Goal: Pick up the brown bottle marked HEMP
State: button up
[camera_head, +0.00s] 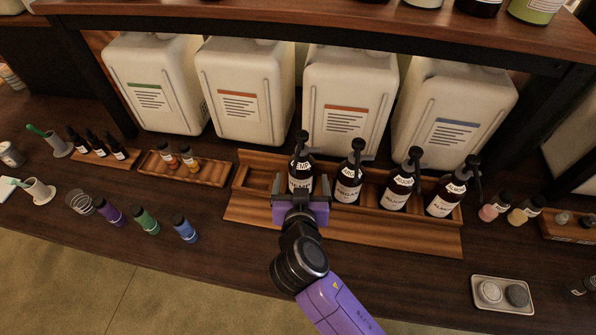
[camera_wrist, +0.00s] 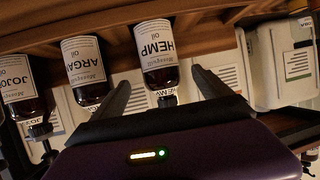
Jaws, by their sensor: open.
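The brown HEMP bottle (camera_head: 301,168) has a black pump top and a white label. It stands upright at the left end of a row of pump bottles in a wooden tray (camera_head: 360,232). In the wrist view, which is upside down, the HEMP bottle (camera_wrist: 157,52) shows its label between the lines of my two fingers. My gripper (camera_head: 300,194) is open just in front of the bottle and hides its lower part. In the wrist view my gripper (camera_wrist: 160,78) has its fingers spread on either side of the bottle, with nothing clearly held.
Similar brown bottles, ARGAN (camera_head: 349,180), JOJOBA (camera_head: 397,187) and another (camera_head: 446,197), stand to the right in the tray. White canisters (camera_head: 246,95) stand behind, under a wooden shelf (camera_head: 330,20). Small colored bottles (camera_head: 146,222) stand at the left; a soap dish (camera_head: 502,295) lies front right.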

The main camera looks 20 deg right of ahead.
jog(key=p+x, duration=0.1)
jog(key=x, duration=0.5)
jog(key=shift+w+f, duration=0.25)
grip_shut()
jog(key=shift+r, duration=0.1)
